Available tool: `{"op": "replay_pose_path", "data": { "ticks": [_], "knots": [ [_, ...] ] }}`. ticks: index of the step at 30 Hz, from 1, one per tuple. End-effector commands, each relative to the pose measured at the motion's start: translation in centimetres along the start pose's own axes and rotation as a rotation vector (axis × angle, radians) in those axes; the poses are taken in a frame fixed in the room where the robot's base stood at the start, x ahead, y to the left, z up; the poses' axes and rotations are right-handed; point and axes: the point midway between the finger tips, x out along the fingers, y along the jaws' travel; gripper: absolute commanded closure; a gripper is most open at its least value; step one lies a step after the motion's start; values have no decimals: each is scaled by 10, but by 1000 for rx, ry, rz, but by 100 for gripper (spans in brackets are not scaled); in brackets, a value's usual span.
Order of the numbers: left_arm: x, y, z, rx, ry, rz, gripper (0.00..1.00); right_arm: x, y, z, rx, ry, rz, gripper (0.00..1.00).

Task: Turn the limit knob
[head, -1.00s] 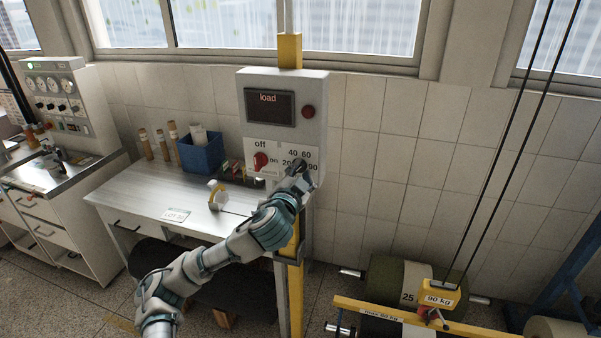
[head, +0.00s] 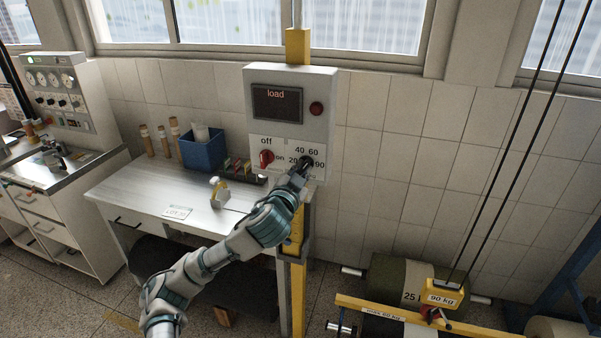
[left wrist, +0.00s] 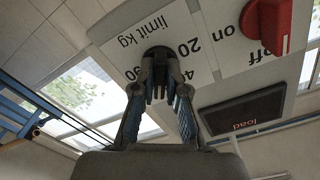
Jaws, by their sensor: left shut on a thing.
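The grey control box (head: 254,128) stands on a yellow post and carries the limit dial with the numbers 20, 40, 60 and 90. The black limit knob (left wrist: 157,51) sits at the middle of the dial in the left wrist view, under the print "limit kg". My left gripper (left wrist: 159,80) is shut on this knob, one finger on each side. In the head view my left gripper (head: 302,171) reaches up to the dial from below and partly hides the knob and numbers. The knob's pointing direction is hard to tell. My right gripper is not in view.
A red off/on switch (head: 266,158) is left of the dial, below a display (head: 277,104) reading "load" and a dark red lamp (head: 316,108). A workbench (head: 140,193) with a blue bin (head: 203,152) stands left.

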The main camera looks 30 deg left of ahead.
Motion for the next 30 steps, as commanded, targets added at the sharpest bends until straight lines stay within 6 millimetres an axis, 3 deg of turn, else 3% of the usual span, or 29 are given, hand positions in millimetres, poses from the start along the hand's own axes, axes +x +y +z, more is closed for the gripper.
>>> {"op": "replay_pose_path", "data": {
  "ticks": [7, 9, 11, 22, 26, 30],
  "knots": [
    [0, -5, -2, -21, 4, -12, 100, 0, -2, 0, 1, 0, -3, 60],
    [0, -5, -2, -21, 4, -12, 75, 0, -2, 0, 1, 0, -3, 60],
    [0, -5, -2, -21, 3, -11, 62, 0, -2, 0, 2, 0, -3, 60],
    [-7, -3, -1, -20, 3, -7, 62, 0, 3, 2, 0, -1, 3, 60],
    [-27, -2, 0, -18, 3, -6, 62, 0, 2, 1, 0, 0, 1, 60],
    [-59, -2, 0, -18, 4, -6, 62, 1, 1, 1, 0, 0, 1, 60]
  ]
}}
